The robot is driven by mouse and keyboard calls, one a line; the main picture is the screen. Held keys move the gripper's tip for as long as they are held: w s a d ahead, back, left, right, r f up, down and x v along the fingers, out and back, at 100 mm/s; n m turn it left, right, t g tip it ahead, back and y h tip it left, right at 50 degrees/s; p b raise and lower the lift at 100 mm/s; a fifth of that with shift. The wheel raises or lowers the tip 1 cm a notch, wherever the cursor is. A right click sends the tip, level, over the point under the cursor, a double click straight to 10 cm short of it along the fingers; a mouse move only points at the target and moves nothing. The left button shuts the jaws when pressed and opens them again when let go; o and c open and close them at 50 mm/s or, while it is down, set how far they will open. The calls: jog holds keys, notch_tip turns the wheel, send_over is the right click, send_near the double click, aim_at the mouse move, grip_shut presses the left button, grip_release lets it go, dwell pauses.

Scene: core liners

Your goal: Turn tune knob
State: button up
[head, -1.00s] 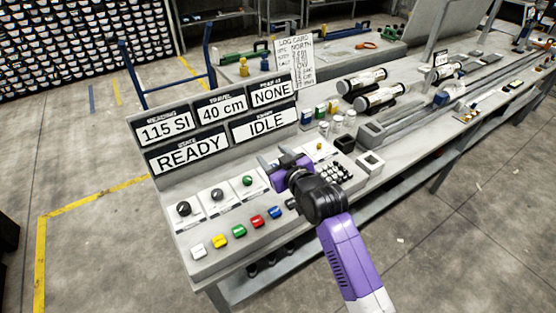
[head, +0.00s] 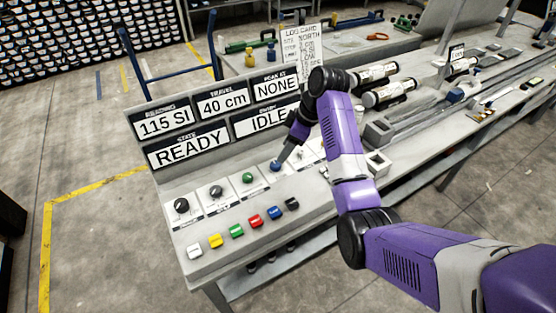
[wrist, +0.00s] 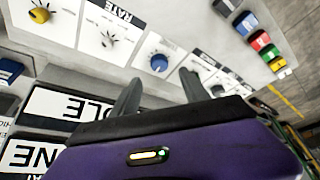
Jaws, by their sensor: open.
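A blue knob (head: 275,165) stands on a white plate in the panel's knob row; it also shows in the wrist view (wrist: 158,62). My gripper (head: 285,158) is close beside it in the head view, reaching down towards the panel. In the wrist view my gripper (wrist: 160,74) has its two fingers apart, with the blue knob ahead of the gap. I see nothing held, and cannot tell whether a finger touches the knob. Two black knobs (head: 181,205) (head: 216,191) and a green knob (head: 248,178) lie left along the row. No label reading "tune" is legible.
Coloured buttons (head: 236,231) line the panel's front. Upright displays (head: 190,146) behind read READY, IDLE, NONE, 40 cm and 115 SI. A yellow knob (wrist: 40,13) and a small pointer knob (wrist: 109,40) by a RATE label lie on the other side. Core tubes (head: 388,94) lie farther right.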

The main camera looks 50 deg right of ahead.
aim_at(276, 164)
jog(key=x, duration=0.7)
jog(key=shift+w+f+p, duration=0.15)
jog(key=shift+f+p, duration=0.1)
jog(key=shift+p, duration=0.15)
grip_shut()
